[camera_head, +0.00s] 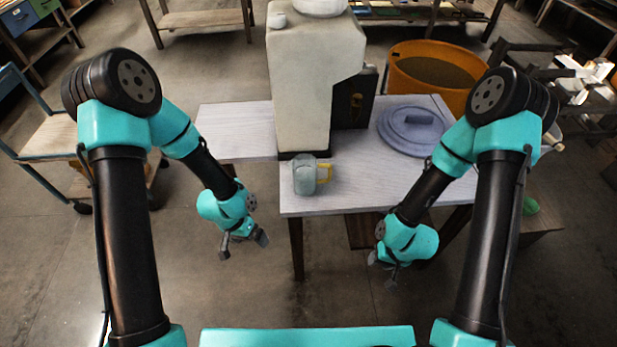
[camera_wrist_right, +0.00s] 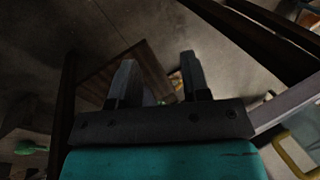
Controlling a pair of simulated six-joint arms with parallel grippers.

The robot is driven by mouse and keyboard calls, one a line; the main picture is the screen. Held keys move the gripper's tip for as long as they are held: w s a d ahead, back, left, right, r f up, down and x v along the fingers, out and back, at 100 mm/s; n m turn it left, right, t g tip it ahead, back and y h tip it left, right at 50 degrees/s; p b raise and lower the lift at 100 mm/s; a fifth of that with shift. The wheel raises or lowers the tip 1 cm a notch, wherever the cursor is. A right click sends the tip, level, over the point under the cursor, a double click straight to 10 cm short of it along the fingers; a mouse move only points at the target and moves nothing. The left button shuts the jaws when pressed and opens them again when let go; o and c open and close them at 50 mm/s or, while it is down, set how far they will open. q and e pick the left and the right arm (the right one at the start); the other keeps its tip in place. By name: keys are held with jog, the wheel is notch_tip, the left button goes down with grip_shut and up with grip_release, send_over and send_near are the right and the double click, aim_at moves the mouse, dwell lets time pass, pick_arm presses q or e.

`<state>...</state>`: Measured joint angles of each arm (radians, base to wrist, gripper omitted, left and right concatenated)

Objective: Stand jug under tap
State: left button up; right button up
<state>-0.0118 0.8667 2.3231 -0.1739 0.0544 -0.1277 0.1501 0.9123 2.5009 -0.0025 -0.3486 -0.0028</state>
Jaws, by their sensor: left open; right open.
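A clear, greyish jug (camera_head: 304,178) with a yellow handle (camera_head: 327,173) stands upright at the front edge of the table, handle to the right. Part of the jug (camera_wrist_right: 304,128) and its handle also show at the right edge of the right wrist view. A small brownish fitting (camera_head: 356,103), perhaps the tap, shows on a dark panel right of a tall cream tank (camera_head: 305,85). My left gripper (camera_head: 243,247) is open and empty, left of the jug and off the table. My right gripper (camera_head: 382,272) is open and empty, in front of the table, right of the jug.
The pale table (camera_head: 235,130) carries the tank and a round blue-grey lid (camera_head: 413,130) at the right. An orange tub (camera_head: 432,70) stands behind the lid. The tabletop right of the jug is clear. A wooden shelf with a green object (camera_head: 530,205) is at the lower right.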

jog(key=w+d+r+n+t+y, duration=0.1)
jog(key=w+r+n+t, duration=0.1)
jog(key=w+r+n, duration=0.3)
jog(key=w+r+t+y, duration=0.2)
jog(key=w+r+t, duration=0.1)
jog(key=w, duration=0.4)
pick_arm(q)
jog(key=s+a+f+n+t, duration=0.2)
jog(key=s+a+f+n, duration=0.1)
jog(key=s+a+n, duration=0.2)
jog(key=shift+s+n, duration=0.3)
jog(key=shift+s, duration=0.6)
pick_arm(e)
jog(key=w+a+r+n+y, duration=0.1)
jog(key=w+r+n+y, duration=0.1)
jog(key=r+n, duration=0.2)
jog(key=w+a+r+n+t+y, duration=0.1)
jog(key=w+r+n+y, duration=0.1)
jog(key=r+n, duration=0.3)
notch_tip(320, 180, up, 4)
jog(key=shift+w+f+y, duration=0.25)
jog(key=shift+w+y, duration=0.1)
jog(key=shift+y, duration=0.15)
pick_arm(q)
jog(key=shift+f, duration=0.1)
pick_arm(e)
jog(key=x, duration=1.2)
jog(key=shift+w+a+f, duration=0.1)
jog(key=shift+a+f, duration=0.05)
jog(key=shift+a, duration=0.05)
